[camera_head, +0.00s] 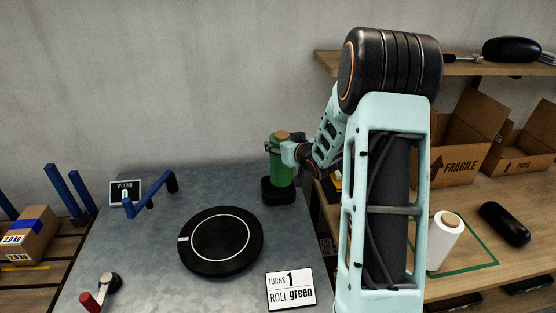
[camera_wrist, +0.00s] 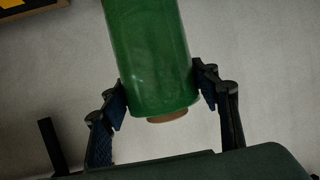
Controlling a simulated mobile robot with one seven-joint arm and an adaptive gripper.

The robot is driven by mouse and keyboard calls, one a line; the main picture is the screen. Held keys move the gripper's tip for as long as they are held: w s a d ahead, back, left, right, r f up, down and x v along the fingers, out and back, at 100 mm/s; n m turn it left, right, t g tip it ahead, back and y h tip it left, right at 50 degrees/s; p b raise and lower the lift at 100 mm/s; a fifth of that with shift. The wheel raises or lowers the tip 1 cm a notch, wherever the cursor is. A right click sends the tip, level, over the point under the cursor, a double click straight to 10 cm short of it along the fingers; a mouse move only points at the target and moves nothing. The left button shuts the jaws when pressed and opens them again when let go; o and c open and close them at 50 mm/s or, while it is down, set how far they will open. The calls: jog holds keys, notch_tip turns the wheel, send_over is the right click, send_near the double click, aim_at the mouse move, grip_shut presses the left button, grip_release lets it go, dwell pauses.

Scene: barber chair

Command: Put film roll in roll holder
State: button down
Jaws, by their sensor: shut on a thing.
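A green film roll (camera_head: 281,163) with a tan core end stands upright at the back right of the grey metal table in the head view. My gripper (camera_head: 284,149) is shut on its upper part. In the wrist view the green film roll (camera_wrist: 148,52) lies between the two fingers of my gripper (camera_wrist: 162,95), with its core end showing. The black roll holder (camera_head: 280,190) is directly below the roll in the head view. The roll's lower end looks to be at or just above the holder; I cannot tell whether it is seated.
A black turntable (camera_head: 221,241), a blue crank (camera_head: 150,192), a red-handled lever (camera_head: 95,294) and a sign reading "TURNS 1 ROLL green" (camera_head: 291,289) are on the table. A white roll (camera_head: 446,242) and cardboard boxes (camera_head: 462,135) are on the wooden bench at right.

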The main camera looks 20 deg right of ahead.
jog(key=w+f, duration=0.4)
jog(key=f, duration=0.4)
jog(key=shift+w+f, duration=0.1)
jog(key=shift+f, duration=0.15)
jog(key=c, duration=0.7)
grip_release()
jog(key=shift+c, duration=0.2)
jog(key=v, duration=1.2)
